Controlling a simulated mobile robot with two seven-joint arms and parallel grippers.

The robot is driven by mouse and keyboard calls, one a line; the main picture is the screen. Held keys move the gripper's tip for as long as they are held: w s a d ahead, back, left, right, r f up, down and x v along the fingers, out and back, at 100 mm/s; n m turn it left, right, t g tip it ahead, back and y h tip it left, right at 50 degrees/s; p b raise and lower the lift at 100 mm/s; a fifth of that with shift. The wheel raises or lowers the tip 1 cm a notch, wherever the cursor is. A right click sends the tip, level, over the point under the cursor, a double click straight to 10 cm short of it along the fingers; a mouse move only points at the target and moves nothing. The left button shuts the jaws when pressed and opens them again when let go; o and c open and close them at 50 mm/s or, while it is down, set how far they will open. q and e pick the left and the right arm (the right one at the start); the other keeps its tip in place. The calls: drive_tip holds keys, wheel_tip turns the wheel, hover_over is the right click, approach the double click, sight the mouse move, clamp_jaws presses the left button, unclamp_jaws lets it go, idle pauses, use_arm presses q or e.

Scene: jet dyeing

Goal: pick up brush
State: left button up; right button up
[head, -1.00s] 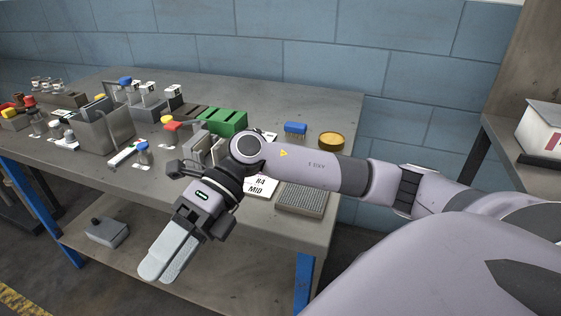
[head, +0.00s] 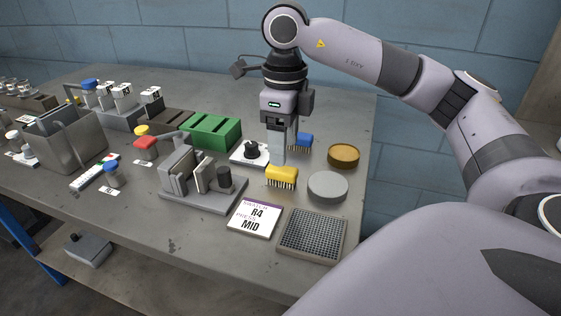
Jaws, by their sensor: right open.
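A yellow-backed brush (head: 281,175) with dark bristles pointing down sits on the table. A blue-backed brush (head: 304,140) of like shape stands farther back, partly hidden by my gripper. My right gripper (head: 277,158) points straight down over the table, its fingertips just behind the yellow brush in the picture and left of the blue one. It is open and holds nothing that I can see. The gap between its fingers does not show from this side, and I cannot tell whether the fingers touch anything. My left gripper is out of view.
A grey round lid (head: 328,186) and an amber round tin (head: 343,155) lie to the right. A small dark-knobbed thing (head: 252,151) sits left of the fingers. A green box (head: 211,131), a metal plate rack (head: 204,192), an R4 MID card (head: 254,219) and a grid tray (head: 313,235) stand around.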

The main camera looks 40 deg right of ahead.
sight(282, 169)
drive_tip(key=shift+w+d, duration=0.2)
drive_tip(key=shift+d, duration=0.05)
drive_tip(key=shift+w+d+f, duration=0.1)
drive_tip(key=shift+f, duration=0.05)
drive_tip(key=f, duration=0.6)
drive_tip(key=shift+a+f, duration=0.25)
drive_tip(key=shift+f, duration=0.15)
drive_tip(key=c, duration=1)
